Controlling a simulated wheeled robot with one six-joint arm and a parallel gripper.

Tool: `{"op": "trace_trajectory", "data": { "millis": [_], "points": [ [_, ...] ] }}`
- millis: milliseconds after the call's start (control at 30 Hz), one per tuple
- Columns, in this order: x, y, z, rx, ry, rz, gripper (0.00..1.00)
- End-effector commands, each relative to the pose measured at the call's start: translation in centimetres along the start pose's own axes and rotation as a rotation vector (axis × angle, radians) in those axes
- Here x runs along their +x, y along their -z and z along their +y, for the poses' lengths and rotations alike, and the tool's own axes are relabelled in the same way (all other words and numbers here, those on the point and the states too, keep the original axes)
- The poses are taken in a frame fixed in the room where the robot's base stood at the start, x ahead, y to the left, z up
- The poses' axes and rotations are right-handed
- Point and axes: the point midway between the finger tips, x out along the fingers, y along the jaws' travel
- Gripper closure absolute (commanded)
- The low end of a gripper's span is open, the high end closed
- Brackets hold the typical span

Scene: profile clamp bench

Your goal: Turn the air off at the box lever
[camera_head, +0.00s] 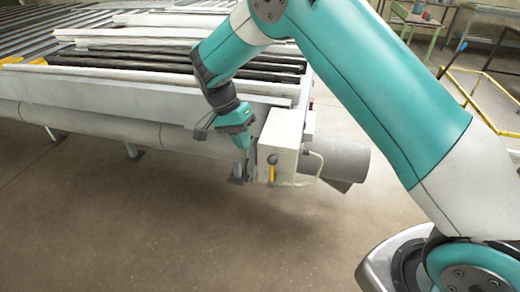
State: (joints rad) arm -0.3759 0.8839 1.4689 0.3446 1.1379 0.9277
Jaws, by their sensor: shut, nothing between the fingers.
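The air box (284,140) is a pale box fixed at the near right corner of the bench. A yellow lever (272,173) hangs down from a dark round pivot on its front face. My gripper (243,146) is just left of the box, pointing down, with its fingers shut and empty. The fingertips are small and partly hard to make out. I cannot tell whether they touch the box side; they appear apart from the lever.
The bench (130,120) carries long dark and white profiles (170,62). A grey cylinder (345,160) sticks out right of the box, with a pale hose (317,168) beside it. The floor (150,230) in front is clear. Yellow rails (482,112) stand at far right.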

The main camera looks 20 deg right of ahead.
Motion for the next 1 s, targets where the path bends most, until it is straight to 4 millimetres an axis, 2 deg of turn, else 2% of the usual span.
{"op": "trace_trajectory", "data": {
  "millis": [100,300,400,1000],
  "points": [
    [2.2,0.0,0.2,-0.001,-0.005,-0.002,1.0],
    [3.1,0.1,2.9,0.001,-0.002,-0.001,1.0],
    [3.5,0.1,3.5,0.0,-0.001,0.0,1.0],
    [3.8,-0.5,3.5,-0.014,0.02,0.001,1.0]
  ]
}}
